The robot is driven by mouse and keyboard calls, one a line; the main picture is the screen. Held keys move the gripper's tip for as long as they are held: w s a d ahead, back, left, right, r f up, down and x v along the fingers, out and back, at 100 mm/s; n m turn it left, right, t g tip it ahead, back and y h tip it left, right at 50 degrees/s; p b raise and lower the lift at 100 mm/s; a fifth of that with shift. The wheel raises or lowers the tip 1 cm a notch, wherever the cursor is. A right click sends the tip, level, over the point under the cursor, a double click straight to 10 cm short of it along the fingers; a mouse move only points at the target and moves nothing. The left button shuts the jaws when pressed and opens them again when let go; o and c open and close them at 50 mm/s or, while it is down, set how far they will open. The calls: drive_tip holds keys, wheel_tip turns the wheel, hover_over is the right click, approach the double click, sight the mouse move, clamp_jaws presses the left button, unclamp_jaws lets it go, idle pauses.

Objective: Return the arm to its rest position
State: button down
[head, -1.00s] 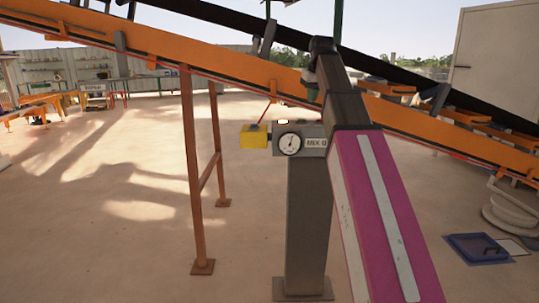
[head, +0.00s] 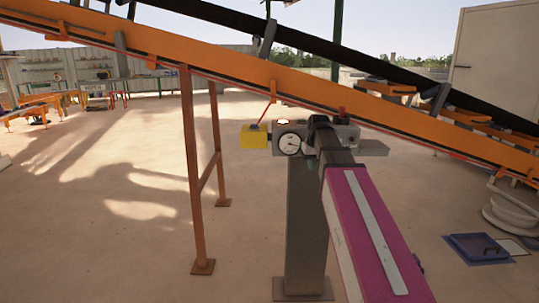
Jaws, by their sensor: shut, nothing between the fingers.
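My arm crosses the right-centre of the head view, a magenta link with a pale stripe that ends in a dark joint by the grey control box. I cannot make out my gripper or its fingertips in this view. The control box (head: 279,151) stands on a grey post (head: 304,225) and carries a round dial (head: 290,144) and a yellow block (head: 254,137) at its left. My arm hides part of the box's front and its label.
An orange conveyor (head: 225,73) slopes down to the right behind the box. Its rusty support legs (head: 193,180) stand left of the post. A blue tray (head: 479,248) lies on the floor at right. The floor at left is open.

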drive_tip(key=s+f, duration=0.6)
drive_tip(key=f, duration=0.5)
drive_tip(key=s+d+f+m+g, duration=0.1)
drive_tip(key=s+f, duration=0.5)
drive_tip(key=f, duration=0.5)
drive_tip(key=s+d+f+m+g, duration=0.1)
drive_tip(key=s+f, duration=0.6)
drive_tip(key=f, duration=0.4)
drive_tip(key=shift+f+h, duration=0.3)
